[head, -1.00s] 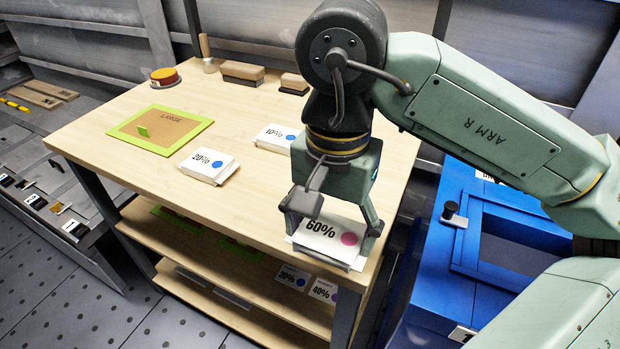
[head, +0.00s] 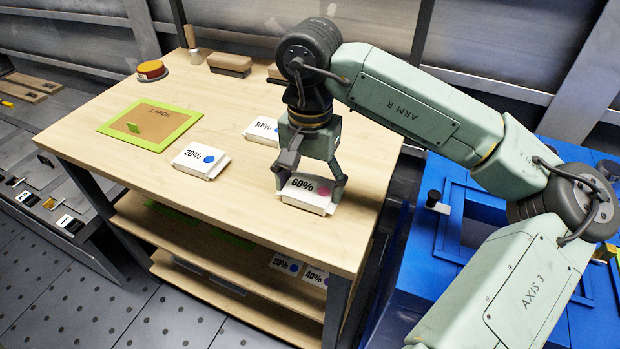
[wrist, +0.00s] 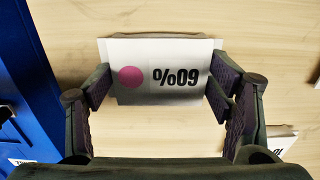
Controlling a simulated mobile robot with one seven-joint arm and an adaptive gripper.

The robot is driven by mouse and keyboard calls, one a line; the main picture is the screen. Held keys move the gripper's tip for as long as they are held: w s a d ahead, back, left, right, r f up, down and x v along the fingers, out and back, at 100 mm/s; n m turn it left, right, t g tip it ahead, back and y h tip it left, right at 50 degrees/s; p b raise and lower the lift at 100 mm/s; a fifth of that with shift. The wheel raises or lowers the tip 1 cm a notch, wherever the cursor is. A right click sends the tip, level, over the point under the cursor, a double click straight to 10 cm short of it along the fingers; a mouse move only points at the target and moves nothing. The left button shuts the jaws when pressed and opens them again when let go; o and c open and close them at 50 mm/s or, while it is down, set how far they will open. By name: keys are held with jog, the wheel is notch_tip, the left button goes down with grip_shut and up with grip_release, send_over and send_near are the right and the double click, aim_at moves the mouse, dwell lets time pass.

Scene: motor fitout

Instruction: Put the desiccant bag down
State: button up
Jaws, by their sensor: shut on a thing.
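The desiccant bag (head: 308,193) is a white packet marked 60% with a pink dot. It is at the right part of the wooden table top (head: 235,220), and it also fills the middle of the wrist view (wrist: 160,72). My gripper (head: 310,185) is shut on it, with one finger at each short side; the fingers also show in the wrist view (wrist: 160,90). The bag lies flat and level, at or just above the wood; I cannot tell whether it touches. Its near edge is clear of the fingers.
White packets marked 20% (head: 200,160) and 10% (head: 262,131) lie to the left and behind. A green-framed LARGE board (head: 150,126) is at far left. A blue cabinet (head: 420,230) stands right. Wood in front is bare.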

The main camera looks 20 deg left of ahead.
aim_at(310, 187)
jog(key=shift+f, duration=0.15)
jog(key=o, duration=1.3)
notch_tip(310, 187, up, 12)
jog(key=shift+r+b, duration=0.2)
jog(key=shift+b, duration=0.1)
